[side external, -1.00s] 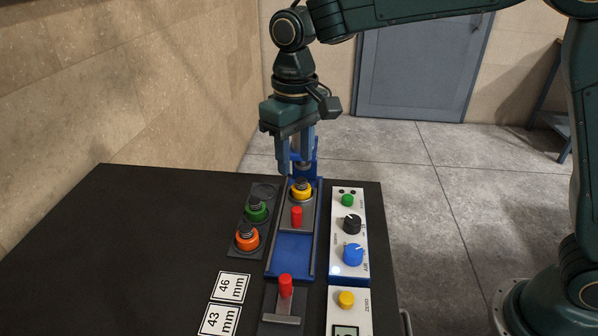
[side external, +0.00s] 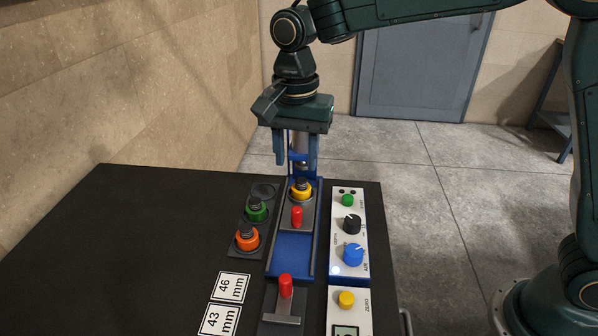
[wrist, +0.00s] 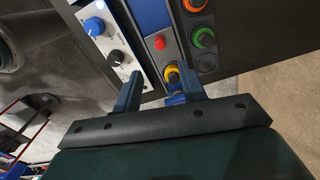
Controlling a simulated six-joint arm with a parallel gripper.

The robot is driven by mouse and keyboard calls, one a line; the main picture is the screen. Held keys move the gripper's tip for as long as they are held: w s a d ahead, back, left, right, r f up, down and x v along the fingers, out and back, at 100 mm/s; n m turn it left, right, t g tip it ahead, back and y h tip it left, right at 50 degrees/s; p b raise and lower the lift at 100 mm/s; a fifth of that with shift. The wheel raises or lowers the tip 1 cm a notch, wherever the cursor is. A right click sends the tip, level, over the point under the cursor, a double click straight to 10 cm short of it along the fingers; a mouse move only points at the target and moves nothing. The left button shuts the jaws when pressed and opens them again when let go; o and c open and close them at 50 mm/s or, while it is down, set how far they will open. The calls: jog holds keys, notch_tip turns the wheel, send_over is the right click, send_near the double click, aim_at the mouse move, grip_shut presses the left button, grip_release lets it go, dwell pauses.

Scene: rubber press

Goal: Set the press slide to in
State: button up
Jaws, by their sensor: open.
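The press slide (side external: 310,212) is a grey plate on a blue rail bed (side external: 292,252), at the far end of the bed near the blue press frame (side external: 306,176). It carries a yellow ring part (side external: 301,191) with a dark threaded top and an upright red handle (side external: 296,216). The red handle also shows in the wrist view (wrist: 160,43). My gripper (side external: 295,168) is open and empty above the far end of the press, behind the yellow part. In the wrist view, its fingers (wrist: 158,80) lie either side of the yellow part's line. The fingers partly hide the press head.
A dark rack (side external: 264,191) left of the bed holds green (side external: 257,209) and orange (side external: 247,237) parts. A white control panel (side external: 347,231) stands right. A second red handle (side external: 286,286) stands on a grey bar in front. Cards (side external: 230,288) lie left; the left table is clear.

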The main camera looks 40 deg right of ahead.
aim_at(296, 209)
jog(key=shift+f, duration=0.2)
notch_tip(296, 209, down, 14)
jog(key=shift+r, duration=0.25)
dwell(0.7)
grip_shut()
